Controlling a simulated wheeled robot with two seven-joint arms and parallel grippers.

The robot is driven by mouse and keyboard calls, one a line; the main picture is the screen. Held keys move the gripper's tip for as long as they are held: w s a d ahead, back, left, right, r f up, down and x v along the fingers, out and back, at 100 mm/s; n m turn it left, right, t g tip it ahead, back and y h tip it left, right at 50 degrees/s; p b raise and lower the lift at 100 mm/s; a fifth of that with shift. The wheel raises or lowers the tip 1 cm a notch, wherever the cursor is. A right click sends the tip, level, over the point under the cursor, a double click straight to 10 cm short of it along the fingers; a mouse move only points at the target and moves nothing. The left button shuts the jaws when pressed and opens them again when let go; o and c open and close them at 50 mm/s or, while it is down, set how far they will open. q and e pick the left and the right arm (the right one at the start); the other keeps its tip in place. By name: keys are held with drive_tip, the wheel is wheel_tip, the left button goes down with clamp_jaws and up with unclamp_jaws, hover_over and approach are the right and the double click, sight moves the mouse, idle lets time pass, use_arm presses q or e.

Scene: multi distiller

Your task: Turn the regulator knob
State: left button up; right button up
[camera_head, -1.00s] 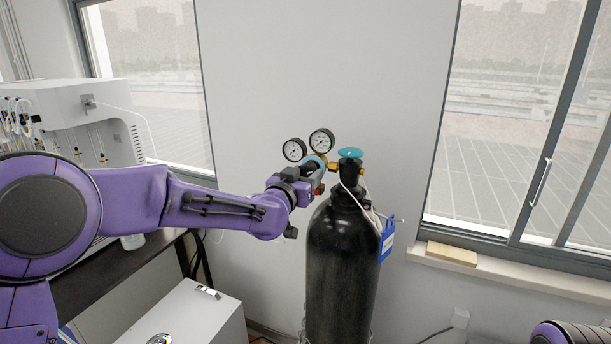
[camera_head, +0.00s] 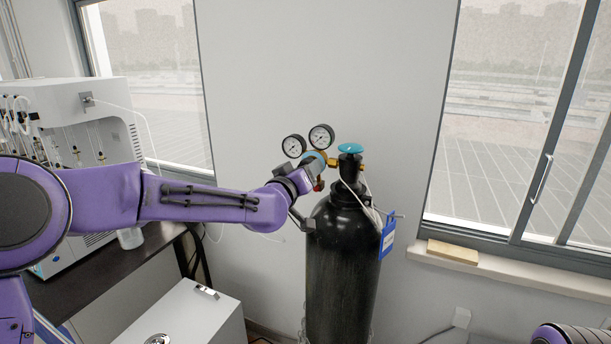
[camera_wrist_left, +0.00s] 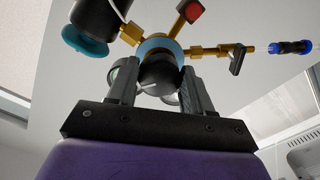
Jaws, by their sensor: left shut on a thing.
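The black regulator knob (camera_wrist_left: 160,77) sits between the two fingers of my left gripper (camera_wrist_left: 160,82) in the left wrist view. The fingers are shut on its sides. Behind the knob are a light-blue ring and the brass regulator body (camera_wrist_left: 200,50). In the head view my left gripper (camera_head: 313,176) reaches the regulator from the left and largely hides the knob. Two round gauges, one left (camera_head: 293,146) and one right (camera_head: 321,137), stand above it. The regulator joins the valve of a black gas cylinder (camera_head: 343,265). My right gripper is not in view.
A teal handwheel (camera_head: 350,148) tops the cylinder. A blue tag (camera_head: 387,237) hangs at its neck. A white machine (camera_head: 85,130) stands on a dark table at left, and a white box (camera_head: 190,315) is below my left arm. The wall behind is clear.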

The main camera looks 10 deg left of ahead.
use_arm(q)
drive_tip(key=n+b, duration=0.1)
drive_tip(key=n, duration=0.4)
drive_tip(key=shift+n+b, duration=0.3)
drive_tip(key=shift+n, duration=0.1)
idle(0.3)
drive_tip(key=o, duration=1)
drive_tip(key=s+b, duration=0.1)
drive_tip(key=s, duration=0.2)
drive_tip(key=s+a+b, duration=0.1)
drive_tip(key=s+b, duration=0.1)
drive_tip(key=s, duration=0.2)
drive_tip(key=s+a+b, duration=0.1)
drive_tip(key=s, duration=0.2)
drive_tip(key=shift+s, duration=0.25)
